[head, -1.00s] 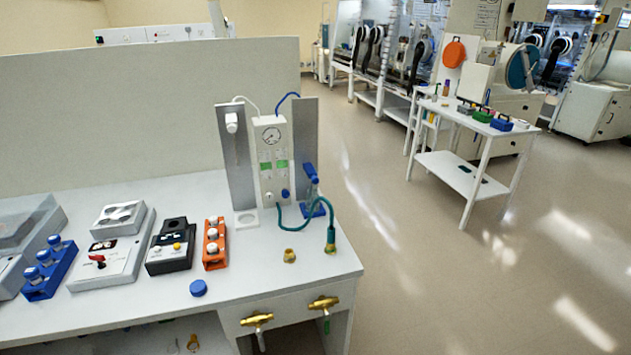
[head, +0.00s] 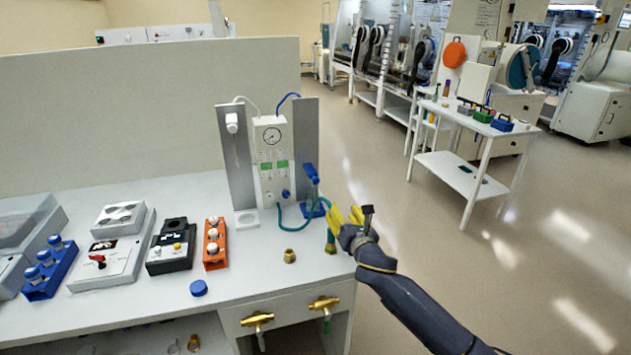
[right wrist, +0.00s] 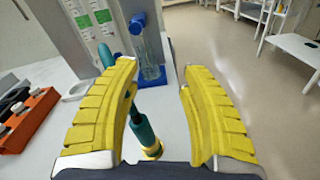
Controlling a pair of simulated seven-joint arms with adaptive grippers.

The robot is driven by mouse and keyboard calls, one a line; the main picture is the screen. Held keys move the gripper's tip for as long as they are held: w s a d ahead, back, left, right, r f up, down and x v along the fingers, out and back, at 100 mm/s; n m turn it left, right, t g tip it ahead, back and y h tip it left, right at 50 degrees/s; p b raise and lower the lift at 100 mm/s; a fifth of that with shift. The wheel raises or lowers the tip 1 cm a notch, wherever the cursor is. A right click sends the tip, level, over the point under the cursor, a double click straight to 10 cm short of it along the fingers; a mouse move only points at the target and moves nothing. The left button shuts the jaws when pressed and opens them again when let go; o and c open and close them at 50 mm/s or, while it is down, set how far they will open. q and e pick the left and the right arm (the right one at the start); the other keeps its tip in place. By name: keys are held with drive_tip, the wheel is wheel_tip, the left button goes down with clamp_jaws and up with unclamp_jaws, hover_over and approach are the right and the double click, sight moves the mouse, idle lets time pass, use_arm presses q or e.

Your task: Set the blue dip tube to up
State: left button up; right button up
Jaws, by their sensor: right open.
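The blue dip tube (head: 311,173) sits low on the right-hand grey metal panel (head: 305,130), at the right of the gauge unit. It also shows in the right wrist view (right wrist: 138,22), its blue top above a clear, ribbed part. My right gripper (head: 343,214) has yellow fingers and is in front of and to the right of the dip tube, apart from it. In the right wrist view its fingers are spread wide with nothing held between them, and the dip tube shows beyond, nearer the left finger. My left gripper is not in view.
A white knob (head: 232,122) sits high on the left panel. An orange block (head: 214,243) stands left. The right aisle is free floor.

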sight(316, 180)
drive_tip(key=s+a+r+n, duration=0.2)
drive_tip(key=a+n, duration=0.1)
drive_tip(key=shift+s+r+y, duration=0.1)
drive_tip(key=shift+r+y, duration=0.2)
drive_tip(key=shift+y, duration=0.1)
drive_tip(key=shift+a+r+n, duration=0.1)
drive_tip(key=shift+a+n, duration=0.05)
drive_tip(key=shift+n, duration=0.15)
drive_tip(key=shift+w+a, duration=0.1)
drive_tip(key=shift+w, duration=0.1)
drive_tip(key=x, duration=1.6)
drive_tip(key=shift+w+r, duration=0.1)
drive_tip(key=shift+w, duration=0.3)
clamp_jaws()
drive_tip(key=shift+r, duration=0.1)
